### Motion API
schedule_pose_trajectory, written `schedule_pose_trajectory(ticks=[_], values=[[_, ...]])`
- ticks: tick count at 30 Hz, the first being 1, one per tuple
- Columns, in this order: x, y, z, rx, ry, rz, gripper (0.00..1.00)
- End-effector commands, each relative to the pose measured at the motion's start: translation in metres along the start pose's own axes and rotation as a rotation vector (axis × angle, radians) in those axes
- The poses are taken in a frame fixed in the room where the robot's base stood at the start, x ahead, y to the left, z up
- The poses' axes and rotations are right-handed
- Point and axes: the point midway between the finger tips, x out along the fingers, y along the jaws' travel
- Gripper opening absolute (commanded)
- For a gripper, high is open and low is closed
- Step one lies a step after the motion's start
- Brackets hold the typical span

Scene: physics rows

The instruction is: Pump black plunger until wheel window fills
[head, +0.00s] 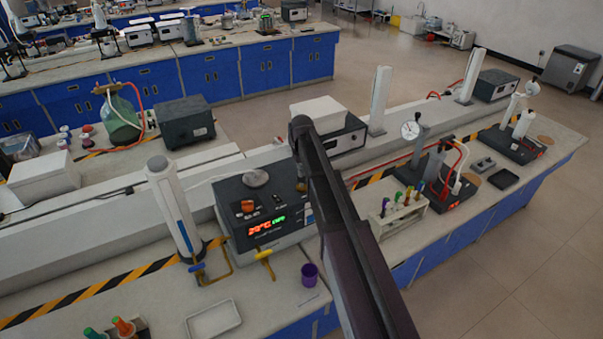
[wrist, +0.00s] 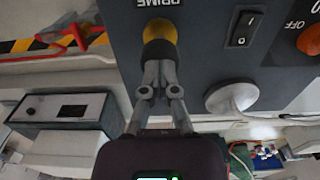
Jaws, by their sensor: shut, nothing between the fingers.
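The black plunger (wrist: 158,52), with a yellow part beside it, is on the dark face of an instrument next to the label PRIME in the wrist view. My gripper (wrist: 158,68) is shut and empty, its fingertips right at the plunger's end. I cannot tell whether they press on it. In the head view my arm comes down over the right side of the dark instrument box (head: 228,196), and my gripper and the plunger are hard to make out there. I cannot pick out the wheel window in either view.
The box carries an orange knob (head: 247,206), a round pale disc (head: 255,178) and a lit display (head: 268,226). In the wrist view a black rocker switch (wrist: 243,30) is beside the plunger. A purple cup (head: 309,274) and a tube rack (head: 398,216) stand nearby.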

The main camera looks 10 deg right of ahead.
Motion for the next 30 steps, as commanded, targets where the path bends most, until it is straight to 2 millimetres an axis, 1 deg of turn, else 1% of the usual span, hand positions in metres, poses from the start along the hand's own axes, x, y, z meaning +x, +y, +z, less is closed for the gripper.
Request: schedule_pose_trajectory(ticks=[1,15,30], values=[[-0.005,0.0,0.0,0.0,0.0,0.0,0.0],[-0.027,0.0,0.0,0.0,0.0,0.0,0.0],[-0.029,0.0,0.0,0.0,0.0,0.0,0.0]])
